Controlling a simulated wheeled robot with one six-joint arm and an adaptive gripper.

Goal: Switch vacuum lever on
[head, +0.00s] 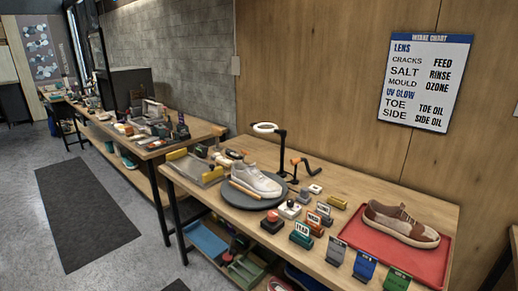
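A dark crank-shaped lever with orange ends (304,165) stands at the back of the near workbench, right of the ring lamp. I cannot tell whether it is the vacuum lever, and no label on it is readable. A white sneaker (255,181) rests on a dark round turntable (238,198) left of and in front of this lever. My gripper is not in view.
The near workbench (425,192) holds a ring lamp (267,129), several small labelled blocks, and a red tray (375,243) with a brown-and-white sneaker (402,224). Another cluttered bench (196,128) stands farther left. Floor with a dark mat (80,215) is open at left.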

